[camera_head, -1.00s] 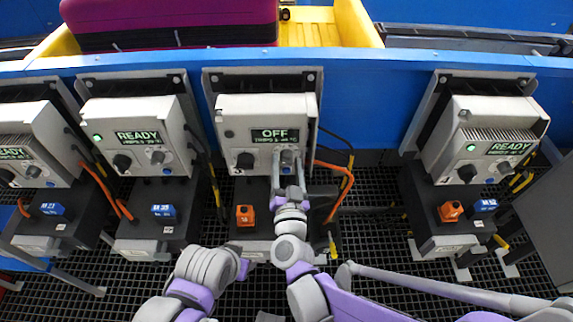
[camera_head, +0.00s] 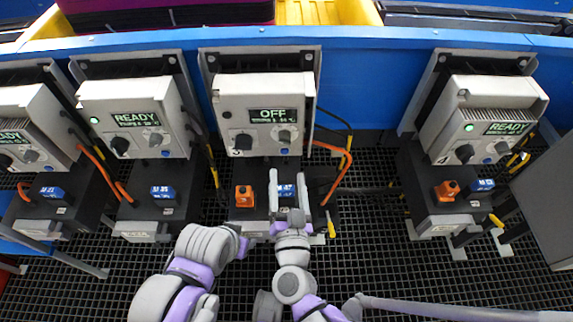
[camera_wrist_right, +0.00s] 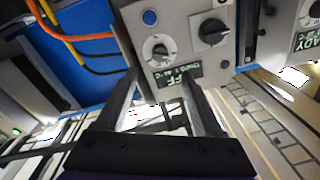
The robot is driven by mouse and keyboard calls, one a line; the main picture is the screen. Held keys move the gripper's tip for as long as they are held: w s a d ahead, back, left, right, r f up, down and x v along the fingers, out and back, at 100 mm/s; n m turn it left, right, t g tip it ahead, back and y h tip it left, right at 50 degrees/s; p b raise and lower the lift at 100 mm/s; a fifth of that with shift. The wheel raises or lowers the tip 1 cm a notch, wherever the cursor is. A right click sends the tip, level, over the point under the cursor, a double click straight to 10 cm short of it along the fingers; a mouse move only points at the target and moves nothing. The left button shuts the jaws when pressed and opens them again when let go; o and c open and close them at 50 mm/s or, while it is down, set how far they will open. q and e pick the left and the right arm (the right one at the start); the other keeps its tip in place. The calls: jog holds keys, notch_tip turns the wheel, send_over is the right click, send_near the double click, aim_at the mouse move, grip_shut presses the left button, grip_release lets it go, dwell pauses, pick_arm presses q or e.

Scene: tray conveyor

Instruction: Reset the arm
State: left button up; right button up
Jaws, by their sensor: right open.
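My right gripper (camera_head: 288,188) is open and empty in front of the black base under the control box numbered 3 (camera_head: 226,90). The box's display (camera_head: 273,115) reads OFF. Its black knob (camera_head: 243,142) and grey knob (camera_head: 284,137) are both clear of the fingers.
Other boxes with READY displays stand at the left (camera_head: 135,110) and right (camera_head: 490,115). An orange button block (camera_head: 244,196) sits beside the right gripper. Orange cables (camera_head: 340,178) hang nearby. A blue wall (camera_head: 370,90) stands behind. Open dark grating (camera_head: 370,245) lies to the right.

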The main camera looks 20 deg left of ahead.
jog(key=shift+s+d, duration=0.1)
jog(key=shift+s, duration=0.2)
dwell(0.4)
jog(key=s+d+f+g+h, duration=0.2)
jog(key=s+d+f+g, duration=0.15)
jog(key=d, duration=0.55)
jog(key=s+d+f+n+g+h, duration=0.1)
jog(key=s+d+f+g, duration=0.3)
jog(key=d, duration=0.4)
jog(key=s+d+f+g+h, duration=0.25)
jog(key=d+g, duration=0.25)
jog(key=d, duration=0.4)
pick_arm(q)
notch_tip(320, 180, up, 17)
jog(key=w+p, duration=0.2)
jog(key=p, duration=1.3)
jog(key=shift+t, duration=0.4)
pick_arm(e)
notch_tip(320, 180, up, 18)
jog(key=d, duration=0.1)
